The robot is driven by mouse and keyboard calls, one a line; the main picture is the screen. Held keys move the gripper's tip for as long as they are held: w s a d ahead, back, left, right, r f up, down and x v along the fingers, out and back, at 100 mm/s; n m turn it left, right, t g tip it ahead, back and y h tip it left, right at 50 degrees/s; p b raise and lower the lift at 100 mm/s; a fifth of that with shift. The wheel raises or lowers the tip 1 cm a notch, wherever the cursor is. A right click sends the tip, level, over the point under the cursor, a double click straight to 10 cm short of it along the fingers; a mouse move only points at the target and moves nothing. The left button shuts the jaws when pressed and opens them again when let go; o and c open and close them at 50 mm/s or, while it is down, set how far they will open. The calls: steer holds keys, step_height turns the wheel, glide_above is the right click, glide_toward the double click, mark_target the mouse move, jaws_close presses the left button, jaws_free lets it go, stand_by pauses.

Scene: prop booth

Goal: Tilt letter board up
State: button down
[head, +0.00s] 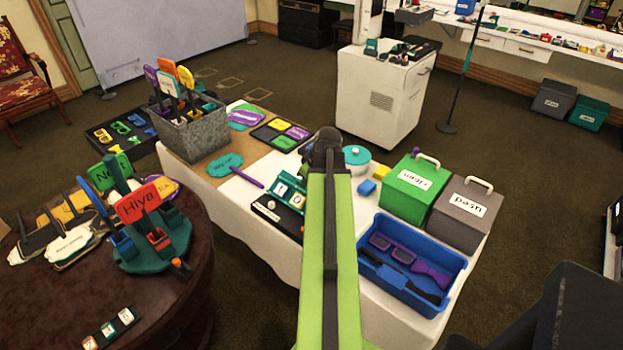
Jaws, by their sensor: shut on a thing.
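The letter board (289,190) is a small teal-framed board with white number or letter tiles. It stands tilted on the white-covered table, just left of my arm. A flat dark piece (272,210) with a round white knob lies at its lower left. My gripper (328,150) is at the far end of my green arm, at the board's right side. Only its dark end shows; the fingers and their contact point are hidden behind the arm. It is shut, apparently on the letter board, whose right part is also hidden.
The white-covered table (225,195) also holds a teal round container (356,158), green box (412,190), grey box (460,213), blue prop tray (412,285) and grey sign bin (190,130). A round table (175,300) with sign stands is at left.

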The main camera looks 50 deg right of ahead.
steer(key=shift+a+r, duration=0.1)
steer(key=shift+a, duration=0.35)
stand_by(0.4)
steer(key=c, duration=1.5)
jaws_free()
steer(key=shift+a, duration=0.1)
steer(key=shift+r, duration=0.15)
